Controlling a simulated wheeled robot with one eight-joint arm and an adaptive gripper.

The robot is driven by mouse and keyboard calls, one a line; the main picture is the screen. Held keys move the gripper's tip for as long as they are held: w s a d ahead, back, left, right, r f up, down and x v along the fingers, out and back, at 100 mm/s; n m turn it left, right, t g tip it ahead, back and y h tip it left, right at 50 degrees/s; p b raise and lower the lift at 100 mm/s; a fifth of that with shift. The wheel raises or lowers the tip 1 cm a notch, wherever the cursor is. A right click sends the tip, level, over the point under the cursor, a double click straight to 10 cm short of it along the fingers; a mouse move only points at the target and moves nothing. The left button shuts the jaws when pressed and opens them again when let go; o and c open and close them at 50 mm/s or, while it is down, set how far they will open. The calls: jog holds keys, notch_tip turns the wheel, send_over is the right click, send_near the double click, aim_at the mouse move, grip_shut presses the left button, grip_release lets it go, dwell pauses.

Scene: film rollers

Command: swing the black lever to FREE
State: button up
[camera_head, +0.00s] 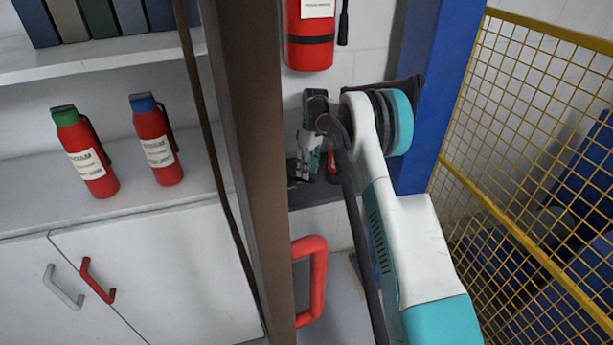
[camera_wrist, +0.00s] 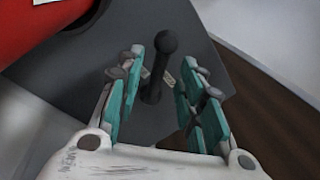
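The black lever (camera_wrist: 156,72) has a round knob and stands up from a dark grey plate (camera_wrist: 68,90) in the wrist view. My gripper (camera_wrist: 163,84) is open, with its teal-padded fingers on either side of the lever. A gap shows between the lever and the right finger; whether the left finger touches it I cannot tell. Small pale tags (camera_wrist: 169,78) lie beside the lever, with no readable text, so I cannot tell which side is FREE. In the head view my gripper (camera_head: 309,162) points down beyond the brown post, and the lever cannot be made out.
A brown post (camera_head: 248,170) stands left of my arm, and a blue post (camera_head: 432,90) stands right. A red extinguisher (camera_head: 310,38) hangs behind. A red handle (camera_head: 318,282) is below. Yellow mesh fencing (camera_head: 530,120) bounds the right. A red cylinder (camera_wrist: 40,25) lies near the plate.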

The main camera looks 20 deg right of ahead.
jog(key=r, duration=0.3)
jog(key=shift+w+d+r, duration=0.2)
jog(key=shift+d+r, duration=0.05)
jog(key=shift+d, duration=0.05)
jog(key=shift+c, duration=0.4)
